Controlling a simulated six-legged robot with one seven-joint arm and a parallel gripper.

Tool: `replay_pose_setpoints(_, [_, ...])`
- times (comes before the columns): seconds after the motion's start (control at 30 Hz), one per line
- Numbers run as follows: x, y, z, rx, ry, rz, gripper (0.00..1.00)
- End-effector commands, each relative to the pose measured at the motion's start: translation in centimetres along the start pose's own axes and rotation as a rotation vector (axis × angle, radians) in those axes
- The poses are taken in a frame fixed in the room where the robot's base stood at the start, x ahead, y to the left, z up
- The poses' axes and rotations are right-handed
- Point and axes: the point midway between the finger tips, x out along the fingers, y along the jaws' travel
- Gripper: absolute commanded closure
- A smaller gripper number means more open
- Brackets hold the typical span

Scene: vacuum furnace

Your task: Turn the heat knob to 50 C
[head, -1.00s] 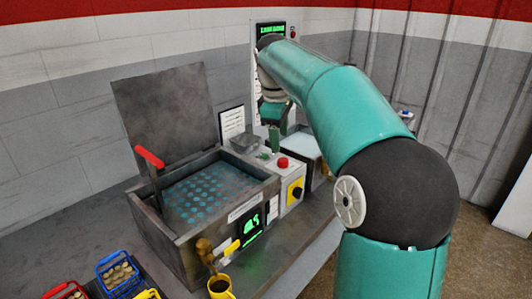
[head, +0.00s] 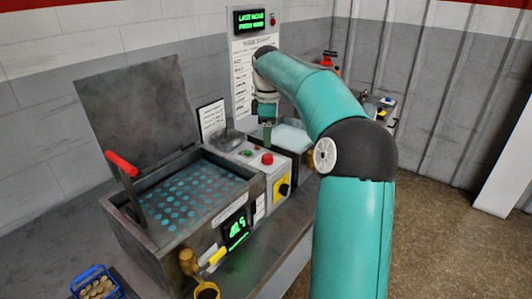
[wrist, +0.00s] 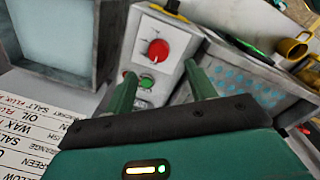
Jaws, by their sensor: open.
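A grey control box (head: 262,180) stands at the right end of the open furnace tank (head: 190,195). A round red knob or button (head: 267,158) is on its top, with a small green button beside it; in the wrist view the red one (wrist: 158,50) sits above the green one (wrist: 147,83). A black knob on a yellow plate (head: 283,189) is on the box's front face. Which is the heat knob I cannot tell. My gripper (head: 267,138) is open and empty just behind the red control; its fingers (wrist: 160,70) point toward the box, apart from it.
A display with green digits (head: 236,229), too blurred to read, is on the tank's front. The tank's raised lid (head: 140,105) and red-handled lever (head: 122,164) stand left. A tray of pale liquid (head: 292,137) is behind the box. A yellow mug (head: 207,290) is in front.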

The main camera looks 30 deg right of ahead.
Motion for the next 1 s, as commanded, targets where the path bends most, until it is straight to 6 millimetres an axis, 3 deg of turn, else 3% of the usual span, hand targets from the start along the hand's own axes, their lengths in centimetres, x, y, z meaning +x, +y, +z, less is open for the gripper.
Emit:
replay_pose_setpoints(0.2, [4.5,0.1,-0.1,-0.001,0.000,-0.003,0.45])
replay_pose_setpoints(0.4, [7.1,0.4,-0.2,-0.003,0.000,0.000,0.45])
replay_pose_setpoints(0.77, [7.9,0.5,-0.4,-0.003,0.001,0.000,0.45])
replay_pose_setpoints(1.0, [7.9,0.5,-0.4,-0.003,0.000,0.000,0.88])
